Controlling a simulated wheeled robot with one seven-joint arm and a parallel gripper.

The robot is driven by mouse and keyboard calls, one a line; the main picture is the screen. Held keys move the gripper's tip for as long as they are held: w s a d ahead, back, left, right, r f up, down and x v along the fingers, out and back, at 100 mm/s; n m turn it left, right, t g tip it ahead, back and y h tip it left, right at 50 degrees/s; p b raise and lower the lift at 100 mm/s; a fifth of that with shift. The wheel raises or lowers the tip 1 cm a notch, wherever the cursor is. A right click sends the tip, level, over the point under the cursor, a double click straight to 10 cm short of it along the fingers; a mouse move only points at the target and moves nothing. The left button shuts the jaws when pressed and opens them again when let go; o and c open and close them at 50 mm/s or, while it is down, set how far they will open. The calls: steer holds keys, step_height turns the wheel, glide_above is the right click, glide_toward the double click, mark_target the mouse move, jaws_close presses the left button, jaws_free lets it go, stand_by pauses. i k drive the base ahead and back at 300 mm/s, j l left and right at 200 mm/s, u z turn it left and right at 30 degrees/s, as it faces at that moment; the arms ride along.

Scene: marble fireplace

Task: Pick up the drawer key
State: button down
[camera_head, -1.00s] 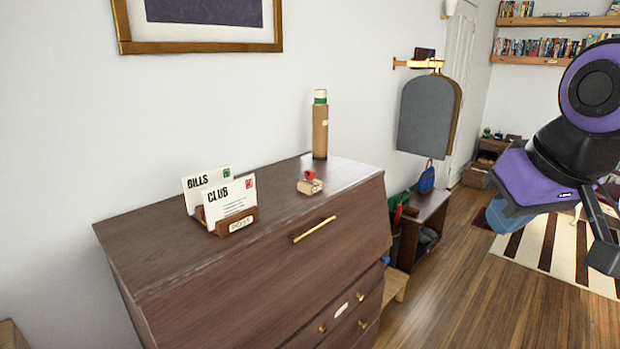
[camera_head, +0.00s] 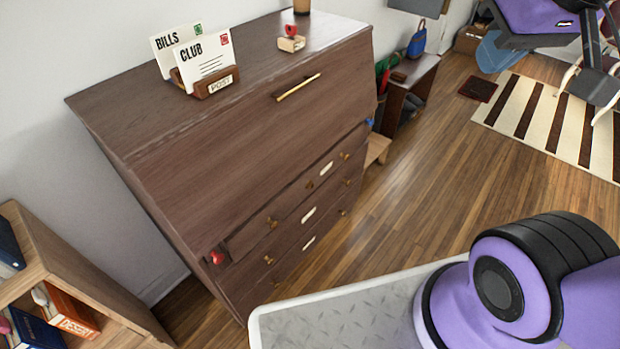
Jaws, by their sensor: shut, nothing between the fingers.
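The drawer key cannot be made out for certain. A small brass piece (camera_head: 310,184) sits on the front of the top drawer and may be a key in its lock or only fittings. My gripper (camera_head: 597,88) is at the upper right, shut and empty, held in the air over the floor by the striped rug. It is well to the right of the dark wooden bureau (camera_head: 230,135) and apart from it. The bureau's drawers are closed, with brass knobs and white labels.
A letter holder (camera_head: 208,85) with cards and a wooden stamp with a red heart (camera_head: 291,40) stand on the bureau. A red heart-shaped piece (camera_head: 216,257) is at its lower left. A bookshelf (camera_head: 35,250) is at left. Wooden floor (camera_head: 420,190) is clear to the right.

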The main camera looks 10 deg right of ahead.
mark_target(289, 29)
steer(key=i+l+u, duration=0.4)
steer(key=i+l, duration=0.25)
steer(key=i+l+u, duration=0.25)
steer(key=l, duration=0.2)
steer(key=i+l+u, duration=0.2)
steer(key=l, duration=0.25)
steer(key=i, duration=0.1)
